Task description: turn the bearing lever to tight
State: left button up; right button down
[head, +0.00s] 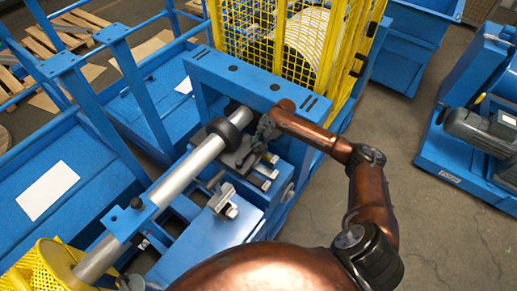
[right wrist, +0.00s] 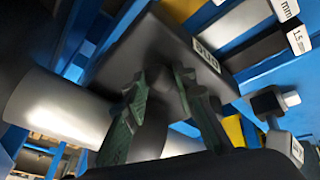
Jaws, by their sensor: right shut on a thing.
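The steel shaft (head: 187,165) runs diagonally through a black round collar (head: 229,128) at the blue frame. My right gripper (head: 257,147) is beside the collar, low over the dark bearing block (head: 237,158). In the right wrist view, the green-grey fingers (right wrist: 164,80) close on a dark piece in front of the dark grey block (right wrist: 150,45), which carries a white label. The piece appears to be the bearing lever; its outline is mostly hidden, and I cannot tell its setting. The shaft (right wrist: 60,105) shows at left there. My left gripper is not in view.
A yellow mesh guard (head: 290,40) stands behind the blue frame (head: 245,82). Another blue machine with a grey motor (head: 480,130) is at right. In the right wrist view, gauge pieces with white mm labels (right wrist: 299,38) and a bolt-like metal part (right wrist: 275,101) are close to the gripper.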

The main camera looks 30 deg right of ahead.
jog(key=shift+w+a, duration=0.1)
jog(key=shift+a, duration=0.05)
jog(key=c, duration=1.6)
grip_release()
jog(key=shift+w+r, duration=0.1)
jog(key=shift+r, duration=0.3)
notch_tip(320, 180, up, 9)
jog(key=shift+r, duration=0.1)
